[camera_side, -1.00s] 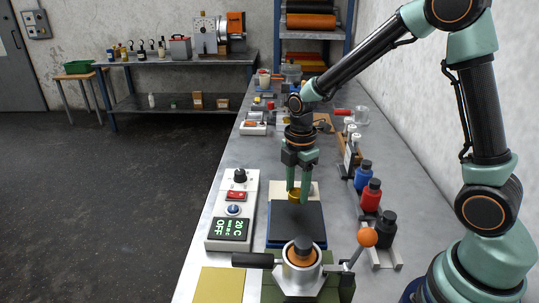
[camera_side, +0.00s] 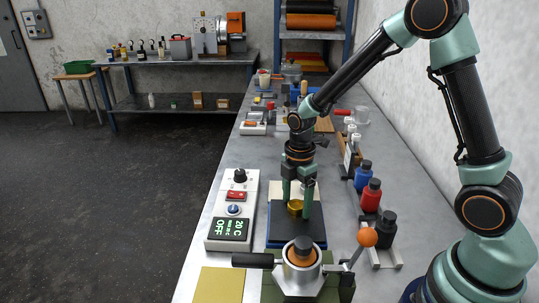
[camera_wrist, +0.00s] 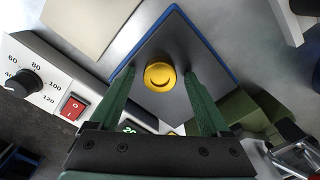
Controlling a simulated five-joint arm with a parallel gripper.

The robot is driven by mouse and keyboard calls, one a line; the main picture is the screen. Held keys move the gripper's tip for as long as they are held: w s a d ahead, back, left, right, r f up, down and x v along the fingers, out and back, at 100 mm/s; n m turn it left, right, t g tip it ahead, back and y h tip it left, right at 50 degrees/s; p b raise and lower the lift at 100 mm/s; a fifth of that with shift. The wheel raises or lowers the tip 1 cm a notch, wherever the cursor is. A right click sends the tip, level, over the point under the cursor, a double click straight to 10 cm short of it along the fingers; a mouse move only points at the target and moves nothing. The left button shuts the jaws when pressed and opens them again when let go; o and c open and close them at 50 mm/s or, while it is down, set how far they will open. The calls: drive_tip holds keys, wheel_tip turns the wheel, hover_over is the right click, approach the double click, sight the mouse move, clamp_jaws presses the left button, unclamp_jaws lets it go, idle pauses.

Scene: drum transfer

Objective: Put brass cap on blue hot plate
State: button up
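The brass cap (camera_side: 295,208) sits on the dark top of the blue-edged hot plate (camera_side: 297,231), toward its far side in the side view. In the wrist view the cap (camera_wrist: 160,77) shows as a yellow disc with a dark curved mark, on the grey plate top (camera_wrist: 182,42) with its blue edge around it. My gripper (camera_side: 297,206) is low over the plate with one finger on each side of the cap. In the wrist view the fingers (camera_wrist: 160,71) are spread, with a gap on both sides of the cap.
A cream pad (camera_wrist: 90,22) lies just behind the plate. A control box (camera_side: 232,212) reading OFF and 20C stands left. A press with an orange-knobbed lever (camera_side: 367,237) stands in front. A rack with blue, red (camera_side: 371,195) and black bottles is on the right.

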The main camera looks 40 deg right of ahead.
sight(296, 204)
wheel_tip(296, 204, up, 11)
drive_tip(key=s+r+m+t, duration=0.5)
drive_tip(key=s+r+m, duration=0.3)
drive_tip(key=m, duration=0.8)
drive_tip(key=shift+s+d+r+m+t, duration=0.2)
drive_tip(key=shift+s+r+m+t, duration=0.15)
drive_tip(key=shift+s, duration=0.65)
